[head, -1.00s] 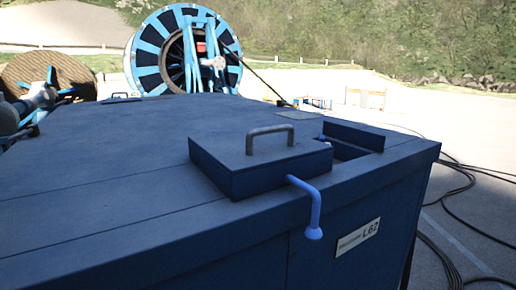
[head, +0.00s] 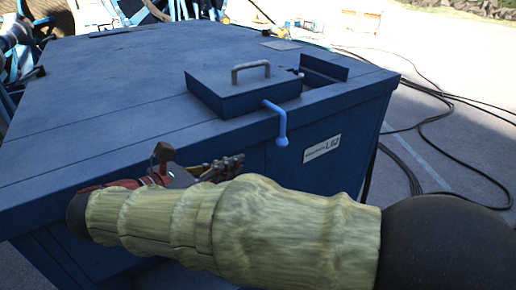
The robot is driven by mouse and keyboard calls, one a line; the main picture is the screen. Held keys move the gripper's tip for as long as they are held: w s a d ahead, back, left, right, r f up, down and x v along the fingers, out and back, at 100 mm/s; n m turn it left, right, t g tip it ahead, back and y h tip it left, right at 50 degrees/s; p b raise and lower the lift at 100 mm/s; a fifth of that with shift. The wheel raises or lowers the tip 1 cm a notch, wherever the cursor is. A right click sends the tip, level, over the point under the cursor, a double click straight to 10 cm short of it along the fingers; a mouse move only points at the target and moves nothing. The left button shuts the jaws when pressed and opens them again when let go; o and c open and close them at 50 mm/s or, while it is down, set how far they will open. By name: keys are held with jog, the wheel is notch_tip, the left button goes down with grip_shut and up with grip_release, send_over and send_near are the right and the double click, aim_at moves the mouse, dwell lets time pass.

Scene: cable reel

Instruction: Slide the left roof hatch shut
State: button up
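A blue roof hatch (head: 235,91) with a grey bar handle (head: 250,70) sits on the roof of a blue cabinet (head: 120,90). A dark opening (head: 310,80) shows just right of this hatch, partly uncovered. A bright blue bent lever (head: 277,122) hangs over the roof edge in front of it. A low dark piece (head: 112,33) lies at the roof's far left edge, too small to make out. My gripper (head: 195,162) is in front of the cabinet's near side, lower left of the hatch and apart from it. Its fingers look spread and empty.
My sleeved arm crosses the lower part of the view and hides much of the cabinet's front. A label plate (head: 322,147) is on the front. Black cables (head: 430,150) lie on the ground at right. The roof left of the hatch is clear.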

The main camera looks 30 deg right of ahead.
aim_at(279, 144)
jog(key=shift+w+r, duration=0.15)
grip_shut()
jog(key=p+x, duration=0.3)
jog(key=x, duration=1)
jog(key=shift+w+d, duration=0.15)
jog(key=shift+d, duration=0.25)
jog(key=d+b, duration=0.3)
jog(key=d, duration=2.2)
jog(key=shift+w, duration=0.45)
jog(key=shift+r, duration=0.1)
